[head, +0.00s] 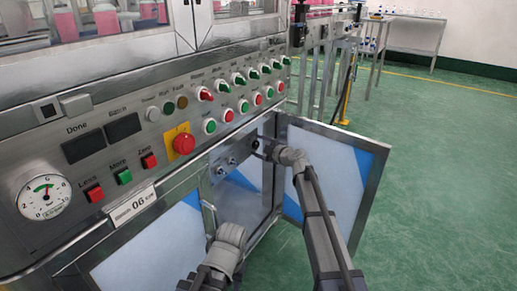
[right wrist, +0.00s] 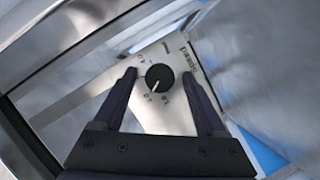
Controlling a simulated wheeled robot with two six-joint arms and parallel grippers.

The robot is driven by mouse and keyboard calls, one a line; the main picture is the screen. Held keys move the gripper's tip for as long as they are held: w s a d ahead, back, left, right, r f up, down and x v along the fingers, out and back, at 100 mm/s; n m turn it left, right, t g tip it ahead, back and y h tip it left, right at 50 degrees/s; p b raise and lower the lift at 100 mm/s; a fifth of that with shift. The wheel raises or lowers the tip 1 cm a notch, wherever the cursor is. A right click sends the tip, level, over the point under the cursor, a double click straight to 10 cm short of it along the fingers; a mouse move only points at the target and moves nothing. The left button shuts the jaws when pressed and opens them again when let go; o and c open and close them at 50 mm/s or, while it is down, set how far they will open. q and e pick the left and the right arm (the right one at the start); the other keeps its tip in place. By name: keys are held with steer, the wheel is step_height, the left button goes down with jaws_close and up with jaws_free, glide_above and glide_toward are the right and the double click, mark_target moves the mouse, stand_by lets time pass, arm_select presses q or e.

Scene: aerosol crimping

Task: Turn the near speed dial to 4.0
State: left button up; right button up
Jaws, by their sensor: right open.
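In the right wrist view a round black dial (right wrist: 160,77) with a pale pointer line sits on a light metal plate (right wrist: 178,122). The pointer aims down and slightly left in that picture. Small numbers ring the dial, too small to read surely. My right gripper (right wrist: 159,74) is open, with one dark finger on each side of the dial and gaps between. In the head view the right gripper (head: 260,149) is at the far end of the metal dial plate (head: 235,158), inside the open cabinet front. My left arm shows at the bottom, but its gripper cannot be made out.
An open cabinet door (head: 345,165) stands just right of my right arm. Above is a sloped control panel with a red emergency button (head: 183,143), several coloured switches and a round gauge (head: 44,196). The green floor (head: 440,180) at right is clear.

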steer(key=shift+a, duration=0.1)
jaws_close()
stand_by(0.6)
